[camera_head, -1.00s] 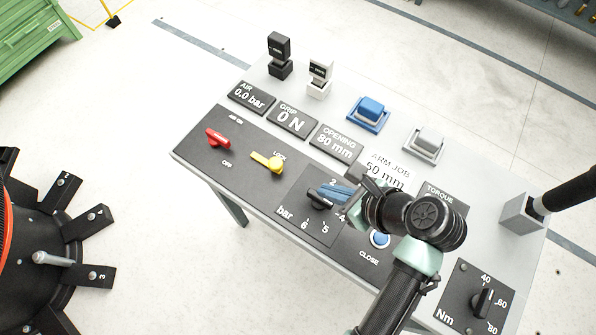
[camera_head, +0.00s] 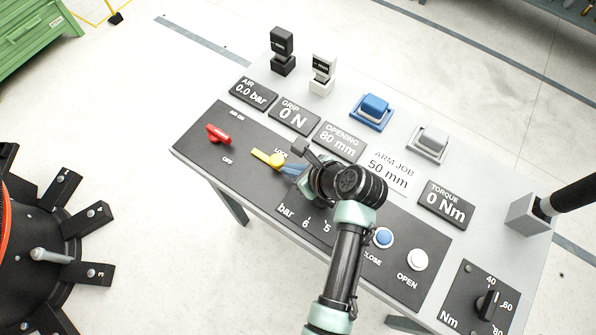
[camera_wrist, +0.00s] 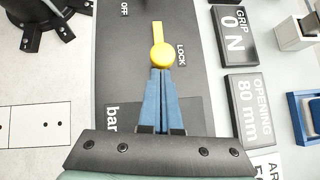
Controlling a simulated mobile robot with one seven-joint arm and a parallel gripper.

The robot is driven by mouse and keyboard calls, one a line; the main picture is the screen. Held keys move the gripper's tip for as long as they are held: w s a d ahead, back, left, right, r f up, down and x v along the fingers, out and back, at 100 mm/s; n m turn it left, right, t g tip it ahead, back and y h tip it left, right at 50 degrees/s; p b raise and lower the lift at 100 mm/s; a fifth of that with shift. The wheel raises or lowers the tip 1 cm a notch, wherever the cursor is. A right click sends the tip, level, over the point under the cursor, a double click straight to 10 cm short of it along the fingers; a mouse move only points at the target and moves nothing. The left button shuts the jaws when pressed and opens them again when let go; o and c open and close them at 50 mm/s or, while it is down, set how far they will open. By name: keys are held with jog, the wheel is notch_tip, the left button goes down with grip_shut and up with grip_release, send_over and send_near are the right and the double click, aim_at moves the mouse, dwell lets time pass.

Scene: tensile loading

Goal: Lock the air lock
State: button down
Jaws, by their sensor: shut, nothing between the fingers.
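The air lock is a yellow lever with a round hub (camera_head: 277,160) beside the word LOCK on the dark panel. Its arm points to the upper left in the head view. In the wrist view the yellow lever (camera_wrist: 158,50) has its arm pointing up, away from my gripper. My gripper (camera_wrist: 160,72) has blue fingers closed together, with their tips right at the near edge of the hub. I cannot tell whether they touch it. In the head view the blue fingers (camera_head: 294,171) come in from the right of the hub, and my wrist hides the pressure dial.
A red AIR lever (camera_head: 218,134) is left of the yellow one. The AIR display (camera_head: 253,94) reads 0.0 bar and the GRIP display (camera_head: 294,116) 0 N. Blue CLOSE (camera_head: 383,237) and white OPEN (camera_head: 418,260) buttons lie to the right. Two upright blocks stand at the back.

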aim_at(273, 160)
jog(key=shift+w+a+r+p, duration=0.15)
jog(key=shift+w+a+p, duration=0.1)
jog(key=shift+a+p, duration=0.1)
jog(key=shift+w+a+p, duration=0.45)
jog(key=shift+w+a, duration=0.35)
jog(key=shift+a, duration=0.35)
